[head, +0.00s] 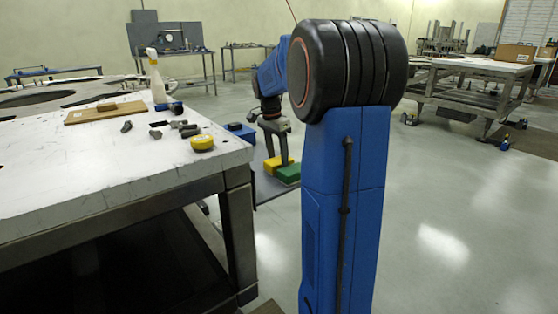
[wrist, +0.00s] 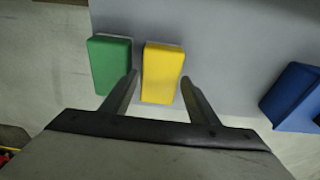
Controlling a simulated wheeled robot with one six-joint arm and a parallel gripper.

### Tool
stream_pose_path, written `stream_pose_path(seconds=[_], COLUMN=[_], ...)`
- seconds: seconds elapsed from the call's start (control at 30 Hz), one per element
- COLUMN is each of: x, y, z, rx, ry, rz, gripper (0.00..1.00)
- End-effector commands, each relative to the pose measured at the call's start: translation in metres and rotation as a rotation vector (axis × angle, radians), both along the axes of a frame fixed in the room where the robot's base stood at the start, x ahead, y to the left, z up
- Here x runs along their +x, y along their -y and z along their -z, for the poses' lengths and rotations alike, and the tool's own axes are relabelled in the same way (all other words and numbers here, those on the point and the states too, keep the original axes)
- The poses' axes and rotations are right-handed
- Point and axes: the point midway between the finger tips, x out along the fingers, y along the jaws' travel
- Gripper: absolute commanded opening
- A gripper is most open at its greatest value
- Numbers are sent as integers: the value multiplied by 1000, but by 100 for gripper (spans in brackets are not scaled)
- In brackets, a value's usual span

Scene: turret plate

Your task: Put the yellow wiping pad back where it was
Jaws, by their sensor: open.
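The yellow wiping pad (wrist: 162,75) lies on a grey surface (wrist: 220,40), between the tips of my gripper as seen in the wrist view. In the head view the yellow pad (head: 272,165) shows below my gripper (head: 276,155), partly hidden by its fingers. My gripper (wrist: 160,88) is open, with one finger on either side of the yellow pad; I cannot tell whether the fingers touch it. A green pad (wrist: 110,65) lies just left of the yellow one in the wrist view, and the green pad (head: 288,174) also shows in the head view.
A blue object (wrist: 292,97) sits to the right in the wrist view. In the head view a white worktable (head: 60,165) stands at left, with a yellow round tape measure (head: 202,142), a wooden board (head: 105,112) and a spray bottle (head: 156,75). Open floor lies at right.

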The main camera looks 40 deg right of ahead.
Motion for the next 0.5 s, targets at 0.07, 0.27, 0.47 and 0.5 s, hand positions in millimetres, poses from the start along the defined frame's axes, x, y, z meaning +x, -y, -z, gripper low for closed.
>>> stream_pose_path(seconds=[0.07, 0.27, 0.47, 0.5], x=[1, 1, 1, 1], y=[-2, -9, -13, -13], z=[-17, -56, -84, -88], rx=[-1, -1, -1, 0], ry=[3, 4, 2, 1], rz=[0, -2, -1, -1], gripper=[54, 54, 54, 54])
